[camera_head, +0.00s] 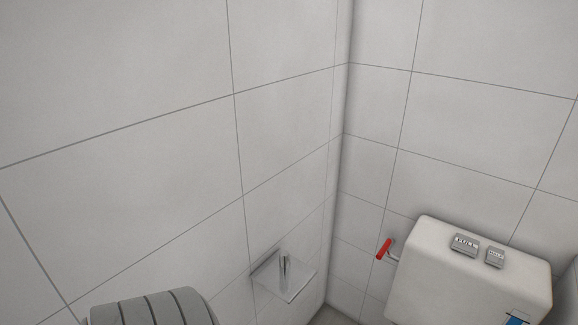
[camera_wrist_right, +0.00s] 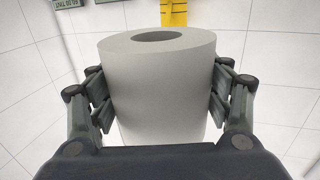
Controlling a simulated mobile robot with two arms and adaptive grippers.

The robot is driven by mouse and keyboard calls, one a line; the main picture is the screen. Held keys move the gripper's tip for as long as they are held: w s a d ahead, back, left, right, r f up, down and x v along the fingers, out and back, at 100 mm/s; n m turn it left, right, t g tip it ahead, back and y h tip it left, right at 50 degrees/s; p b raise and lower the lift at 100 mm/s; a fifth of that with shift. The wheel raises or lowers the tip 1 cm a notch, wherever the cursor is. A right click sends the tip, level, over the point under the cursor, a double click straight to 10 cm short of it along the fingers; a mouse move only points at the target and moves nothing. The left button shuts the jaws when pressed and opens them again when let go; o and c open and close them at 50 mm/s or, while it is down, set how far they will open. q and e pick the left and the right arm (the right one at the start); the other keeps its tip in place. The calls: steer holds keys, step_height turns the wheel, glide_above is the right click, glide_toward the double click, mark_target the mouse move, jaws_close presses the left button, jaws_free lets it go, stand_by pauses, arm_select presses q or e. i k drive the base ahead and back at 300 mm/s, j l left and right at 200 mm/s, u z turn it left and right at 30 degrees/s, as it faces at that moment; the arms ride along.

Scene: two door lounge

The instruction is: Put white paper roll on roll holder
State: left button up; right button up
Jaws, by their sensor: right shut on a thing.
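In the right wrist view my right gripper (camera_wrist_right: 158,98) is shut on the white paper roll (camera_wrist_right: 158,75). Its dark fingers press on the left and right sides of the roll. The roll's round hollow core shows at the top. In the head view the roll holder (camera_head: 296,284) is a small shelf-like plate with a short upright peg, fixed low on the left tiled wall near the corner. No roll shows on it. Neither gripper shows in the head view. My left gripper is out of sight.
A white toilet cistern (camera_head: 440,285) with two grey buttons stands at the right wall. A red valve handle (camera_head: 384,249) sticks out beside it. A yellow object (camera_wrist_right: 173,13) and a dark sign (camera_wrist_right: 68,3) show behind the roll.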

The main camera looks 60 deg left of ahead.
mark_target(284, 273)
steer(key=i+l+u, duration=0.1)
steer(key=u, duration=0.35)
steer(key=l+u, duration=0.15)
steer(key=u, duration=0.35)
steer(key=i+l+u, duration=0.1)
steer(key=u, duration=0.35)
steer(key=l+u, duration=0.3)
steer(key=u, duration=0.2)
steer(key=l+u, duration=0.2)
steer(key=u, duration=0.25)
steer(key=l+u, duration=0.15)
steer(key=u, duration=0.35)
steer(key=k+l+u, duration=0.1)
steer(key=u, duration=0.35)
